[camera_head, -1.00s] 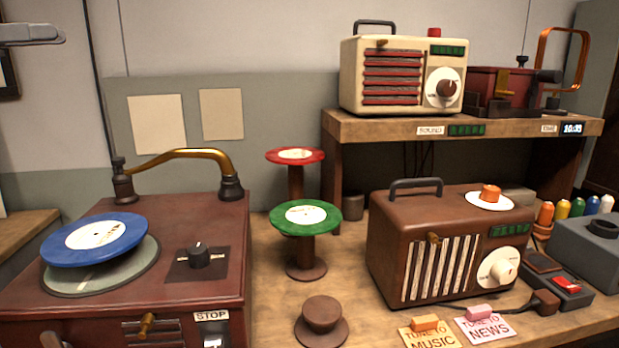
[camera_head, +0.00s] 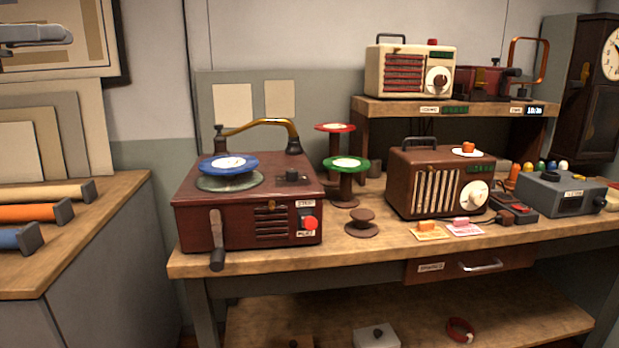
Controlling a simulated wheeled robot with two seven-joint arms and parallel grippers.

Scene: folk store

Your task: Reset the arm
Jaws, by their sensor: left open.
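My left gripper (camera_head: 38,35) shows at the upper left edge of the head view, in front of the framed picture and apart from everything. It is open with nothing visible between its fingers. My right gripper is not in the view. The red-brown record player (camera_head: 250,207) stands on the left of the wooden bench. A blue record (camera_head: 228,164) sits tilted over its turntable (camera_head: 212,182), and the gold tone arm (camera_head: 262,122) arches behind it.
The bench (camera_head: 400,245) also holds a brown radio (camera_head: 438,185), green (camera_head: 345,164) and red (camera_head: 334,127) records on stands, and a grey box (camera_head: 550,193). A shelf (camera_head: 400,108) carries a cream radio (camera_head: 408,75). A side counter (camera_head: 100,225) with rolls stands left, with a gap before the bench.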

